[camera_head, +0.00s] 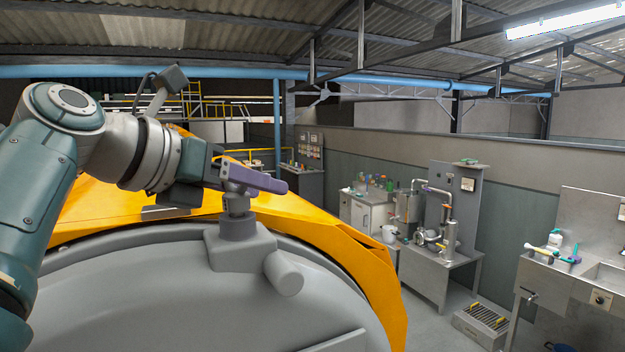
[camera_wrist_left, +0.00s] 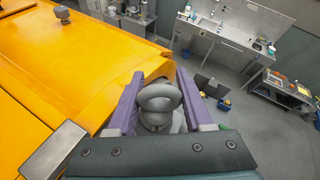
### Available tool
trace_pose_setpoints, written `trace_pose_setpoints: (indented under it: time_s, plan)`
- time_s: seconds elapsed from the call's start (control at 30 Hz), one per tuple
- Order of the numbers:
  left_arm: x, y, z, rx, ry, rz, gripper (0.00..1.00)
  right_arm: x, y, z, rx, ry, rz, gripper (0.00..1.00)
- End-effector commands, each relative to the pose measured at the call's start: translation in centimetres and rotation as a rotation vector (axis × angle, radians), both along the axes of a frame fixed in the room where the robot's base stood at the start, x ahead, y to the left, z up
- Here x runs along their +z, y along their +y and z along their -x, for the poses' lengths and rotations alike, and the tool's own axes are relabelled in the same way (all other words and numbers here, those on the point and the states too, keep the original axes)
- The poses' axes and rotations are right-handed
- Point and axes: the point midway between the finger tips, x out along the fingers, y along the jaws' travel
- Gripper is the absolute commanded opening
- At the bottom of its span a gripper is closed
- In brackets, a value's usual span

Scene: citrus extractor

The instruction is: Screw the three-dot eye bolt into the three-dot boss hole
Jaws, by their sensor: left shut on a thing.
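My left gripper (camera_head: 268,184) has purple fingers and is shut on a grey eye bolt (camera_head: 236,204). In the left wrist view the bolt's rounded eye (camera_wrist_left: 158,100) sits between the two fingers. In the head view the bolt stands upright below the fingers, its lower end at the collar of a grey boss (camera_head: 238,252) on the large grey rounded housing (camera_head: 150,290). The hole is hidden, so I cannot tell how deep the bolt sits. No dot marks can be made out on bolt or boss. My right gripper is not in view.
An orange-yellow cover (camera_head: 372,262) curves around the housing's back and right. A short grey cylinder (camera_head: 284,274) juts out beside the boss. A small grey knob (camera_wrist_left: 62,13) stands on the cover. Steel equipment and a sink bench (camera_head: 570,285) stand farther right, beyond open floor.

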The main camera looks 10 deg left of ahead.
Motion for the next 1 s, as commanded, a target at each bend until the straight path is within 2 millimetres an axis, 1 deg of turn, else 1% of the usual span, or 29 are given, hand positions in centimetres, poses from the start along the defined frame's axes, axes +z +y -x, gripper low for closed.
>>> trace_pose_setpoints:
  time_s: [0.03, 0.3, 0.33, 0.57, 0.7, 0.87, 1.0]
  plan:
    - [0.0, 0.0, 0.0, 0.000, -0.001, 0.000, 0.53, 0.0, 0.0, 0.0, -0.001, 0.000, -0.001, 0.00]
    - [0.0, 0.0, 0.0, 0.000, -0.001, 0.000, 0.83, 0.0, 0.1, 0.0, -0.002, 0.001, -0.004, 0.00]
    - [0.0, 0.0, 0.0, 0.000, 0.000, -0.001, 0.86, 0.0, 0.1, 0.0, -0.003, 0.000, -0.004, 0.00]
    - [-0.1, 0.0, 0.0, 0.000, 0.001, 0.000, 0.86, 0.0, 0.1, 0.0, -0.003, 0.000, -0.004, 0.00]
    - [0.1, 0.4, 0.5, 0.001, -0.003, -0.001, 0.86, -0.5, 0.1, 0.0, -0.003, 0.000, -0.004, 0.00]
    - [0.6, 1.4, 2.1, 0.003, -0.004, -0.003, 0.86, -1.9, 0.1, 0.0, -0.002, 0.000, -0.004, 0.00]
    - [1.5, 2.7, 4.1, 0.004, -0.005, -0.003, 0.86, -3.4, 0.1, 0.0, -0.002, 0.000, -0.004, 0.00]
